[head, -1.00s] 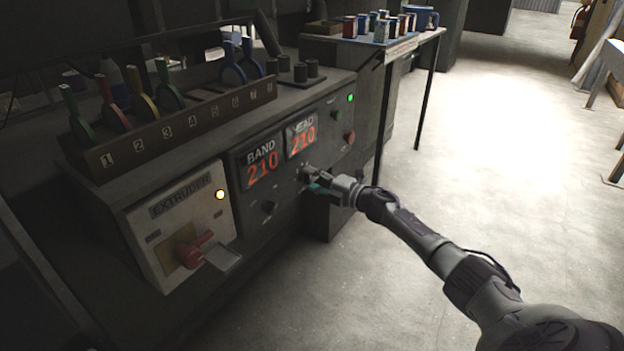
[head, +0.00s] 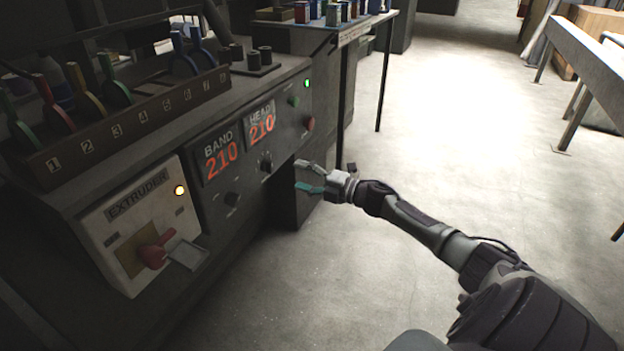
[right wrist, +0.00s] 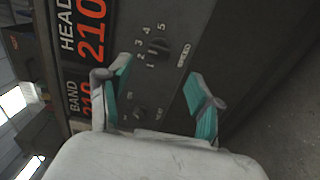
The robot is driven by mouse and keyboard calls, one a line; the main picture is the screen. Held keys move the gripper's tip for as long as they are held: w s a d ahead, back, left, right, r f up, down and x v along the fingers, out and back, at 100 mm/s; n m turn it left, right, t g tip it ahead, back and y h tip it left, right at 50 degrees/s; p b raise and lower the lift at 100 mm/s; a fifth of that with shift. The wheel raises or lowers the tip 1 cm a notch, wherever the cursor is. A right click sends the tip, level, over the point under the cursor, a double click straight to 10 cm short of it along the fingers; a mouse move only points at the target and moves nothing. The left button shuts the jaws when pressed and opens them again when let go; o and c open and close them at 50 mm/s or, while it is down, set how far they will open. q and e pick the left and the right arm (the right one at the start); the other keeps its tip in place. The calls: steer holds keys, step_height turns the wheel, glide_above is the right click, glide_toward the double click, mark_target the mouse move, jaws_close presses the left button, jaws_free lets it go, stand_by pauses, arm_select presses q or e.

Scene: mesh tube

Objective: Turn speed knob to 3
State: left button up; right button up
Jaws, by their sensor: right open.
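The speed knob (head: 266,160) is a small dark knob on the machine's front panel, below the HEAD display. In the right wrist view the speed knob (right wrist: 158,47) has a printed dial from 1 to 5 and the word SPEED beside it. I cannot clearly tell which number its pointer faces. My right gripper (head: 299,175) is open and empty, off the panel and a little right of the knob. In the right wrist view its teal-padded fingers (right wrist: 160,70) are spread, with the knob beyond the gap between them. My left gripper is not in view.
A second knob (head: 232,199) sits lower left on the panel. The BAND display (head: 221,160) and HEAD display (head: 262,125) both read 210. The extruder box (head: 140,225) with a red switch juts out at left. Open floor (head: 440,150) lies to the right.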

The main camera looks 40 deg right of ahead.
steer(key=shift+v, duration=1.55)
